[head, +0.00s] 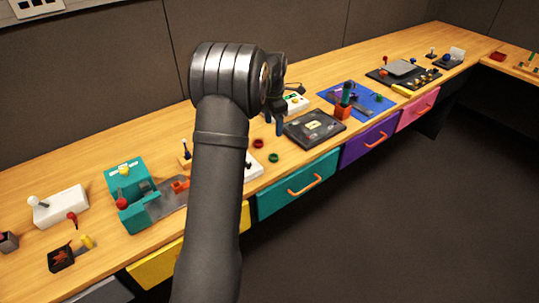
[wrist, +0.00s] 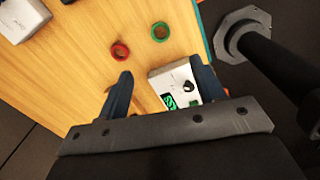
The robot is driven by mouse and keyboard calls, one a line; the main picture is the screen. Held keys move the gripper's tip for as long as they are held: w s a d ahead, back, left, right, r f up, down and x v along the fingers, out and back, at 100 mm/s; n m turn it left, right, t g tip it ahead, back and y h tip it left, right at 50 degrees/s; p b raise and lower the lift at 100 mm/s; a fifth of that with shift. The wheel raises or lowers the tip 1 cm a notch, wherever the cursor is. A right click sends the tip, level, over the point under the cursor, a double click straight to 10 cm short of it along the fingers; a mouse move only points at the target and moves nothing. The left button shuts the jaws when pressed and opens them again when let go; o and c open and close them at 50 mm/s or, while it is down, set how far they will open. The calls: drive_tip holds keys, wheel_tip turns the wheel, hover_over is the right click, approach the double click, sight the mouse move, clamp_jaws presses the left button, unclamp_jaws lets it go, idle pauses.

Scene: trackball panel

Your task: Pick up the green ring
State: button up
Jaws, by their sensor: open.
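The green ring (head: 273,160) lies flat on the wooden table, just right of my arm in the head view. It also shows near the top middle of the wrist view (wrist: 160,40). My gripper (wrist: 160,68) is open, with its two dark blue fingers apart and no ring between them. The green ring is beyond the fingertips in the wrist view. In the head view my gripper (head: 273,122) hangs above the table behind the rings, partly hidden by my arm.
A red ring (wrist: 121,59) lies beside the green one, to its left. A white box with a green display (wrist: 172,80) shows between the fingers. A dark panel (head: 314,128) lies right of the rings. The table's front edge is close to the green ring.

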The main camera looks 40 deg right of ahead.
drive_tip(key=m, duration=0.4)
drive_tip(key=m+t+h, duration=0.2)
drive_tip(key=m+h, duration=0.2)
drive_tip(key=m, duration=2)
hover_over(275, 158)
drive_tip(key=s+a, duration=0.1)
drive_tip(key=a, duration=0.2)
wheel_tip(275, 158, down, 9)
drive_tip(key=shift+s+a+r, duration=0.1)
drive_tip(key=shift+a, duration=0.05)
drive_tip(key=shift+s+x, duration=0.1)
drive_tip(key=shift+x, duration=1.35)
drive_tip(key=shift+s+x, duration=0.15)
drive_tip(key=shift+x, duration=1.3)
drive_tip(key=shift+a, duration=0.1)
drive_tip(key=c, duration=1.1)
